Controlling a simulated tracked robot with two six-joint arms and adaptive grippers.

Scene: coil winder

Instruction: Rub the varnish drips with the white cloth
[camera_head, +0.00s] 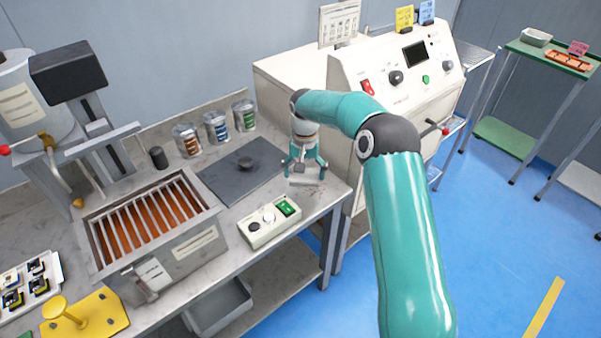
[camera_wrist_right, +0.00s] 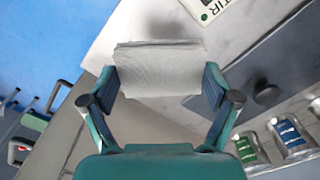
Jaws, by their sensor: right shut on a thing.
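My right gripper (camera_head: 304,168) is shut on the white cloth (camera_wrist_right: 158,68), a folded pad gripped by its two sides between the fingers. In the head view the cloth (camera_head: 306,181) is low over the right end of the grey workbench, beside the dark mat; I cannot tell whether it touches the top. Faint small reddish specks, perhaps the varnish drips (camera_head: 319,190), show on the bench just right of the cloth. Any drips under the cloth are hidden. My left gripper is in neither view.
A control box (camera_head: 270,222) with a green switch stands in front of the dark mat (camera_head: 235,172). Several cans (camera_head: 216,127) line the back. A slatted varnish tank (camera_head: 150,225) is to the left. A large cream machine (camera_head: 400,85) stands close behind my right arm.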

